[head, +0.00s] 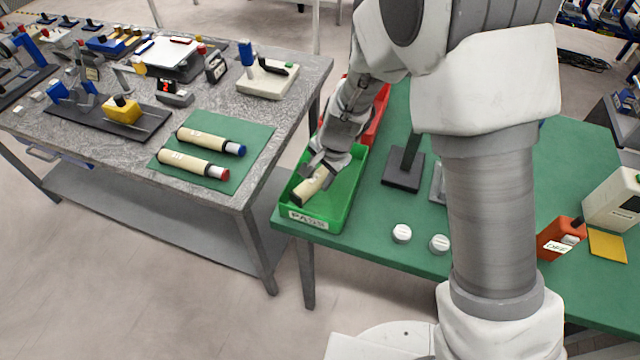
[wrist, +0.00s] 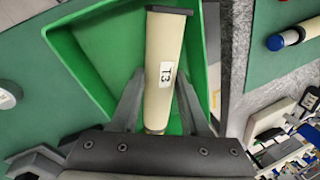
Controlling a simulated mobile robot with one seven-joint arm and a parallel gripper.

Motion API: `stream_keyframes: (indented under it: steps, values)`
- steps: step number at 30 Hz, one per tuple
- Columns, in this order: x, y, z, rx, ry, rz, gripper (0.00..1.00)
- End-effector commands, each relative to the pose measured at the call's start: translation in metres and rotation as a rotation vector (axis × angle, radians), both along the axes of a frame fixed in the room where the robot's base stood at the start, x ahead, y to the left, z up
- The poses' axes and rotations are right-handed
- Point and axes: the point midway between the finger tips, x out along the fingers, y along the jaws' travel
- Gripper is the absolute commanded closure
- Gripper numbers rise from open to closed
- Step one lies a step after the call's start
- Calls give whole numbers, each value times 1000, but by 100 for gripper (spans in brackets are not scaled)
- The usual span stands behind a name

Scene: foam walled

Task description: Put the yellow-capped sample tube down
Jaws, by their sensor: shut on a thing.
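My gripper (head: 327,168) is shut on a cream sample tube (head: 309,188), which is low in or just above the green tray (head: 345,205). In the wrist view the tube (wrist: 165,50) lies between my fingers, with a label reading T3 and a dark far end. I cannot tell whether the tube touches the tray floor. The tray's front label seems to read PASS.
A red tray (head: 379,112) stands behind the green one. A dark stand (head: 403,180) and white round pieces (head: 402,233) are to the right. On the grey table at left, two similar tubes, blue-capped (head: 211,142) and red-capped (head: 193,165), lie on a green mat (head: 225,180).

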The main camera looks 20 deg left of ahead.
Motion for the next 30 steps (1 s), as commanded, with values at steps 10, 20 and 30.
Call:
stream_keyframes:
  steps: [10, 20, 30]
  values:
    - [0, 1, -33, 1, -1, 1, 100]
    - [0, 0, -36, -1, 1, 1, 44]
    - [-1, -1, -34, -2, 2, 0, 42]
